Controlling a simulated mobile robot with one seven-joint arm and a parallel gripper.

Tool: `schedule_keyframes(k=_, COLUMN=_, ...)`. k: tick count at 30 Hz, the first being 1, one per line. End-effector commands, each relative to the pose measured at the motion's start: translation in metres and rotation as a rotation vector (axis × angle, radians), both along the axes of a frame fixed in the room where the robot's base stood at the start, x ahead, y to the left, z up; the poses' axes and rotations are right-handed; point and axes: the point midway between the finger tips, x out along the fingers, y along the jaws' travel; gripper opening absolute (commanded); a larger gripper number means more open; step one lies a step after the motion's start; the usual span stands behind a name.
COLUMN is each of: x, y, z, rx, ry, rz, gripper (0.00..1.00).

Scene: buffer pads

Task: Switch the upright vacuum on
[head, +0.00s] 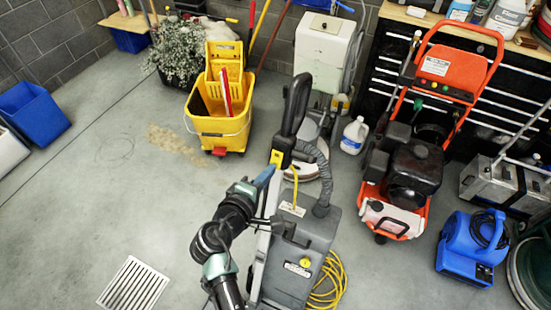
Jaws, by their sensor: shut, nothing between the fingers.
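The upright vacuum (307,262) stands in the lower middle of the head view, with a grey body, a ribbed grey hose and a black loop handle (297,105). A yellow part (279,158) sits at the base of the handle; switch details are too small to make out. My gripper (267,174) is shut and empty, its blue fingers pointing up and right. The fingertips are close to the yellow part, just below and left of it in the picture; I cannot tell whether they touch. My arm hides part of the vacuum's left side.
A yellow mop bucket (220,128) stands behind and left. A white-tanked floor machine (322,50) and a white jug (354,136) are behind. An orange pressure washer (405,190) and a blue blower (470,245) are right. A yellow cord (331,280) lies beside the vacuum. Floor left is mostly clear.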

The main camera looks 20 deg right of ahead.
Motion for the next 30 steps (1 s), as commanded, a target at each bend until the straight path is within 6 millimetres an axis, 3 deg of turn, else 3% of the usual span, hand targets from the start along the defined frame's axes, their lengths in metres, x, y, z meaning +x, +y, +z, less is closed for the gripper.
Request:
schedule_keyframes(k=22, x=0.0062, y=-0.0064, z=-0.004, rx=0.0, ry=0.001, rz=-0.001, gripper=0.0)
schedule_keyframes(k=30, x=-0.0027, y=0.0031, z=0.0033, rx=-0.002, ry=0.002, rz=0.002, gripper=0.0)
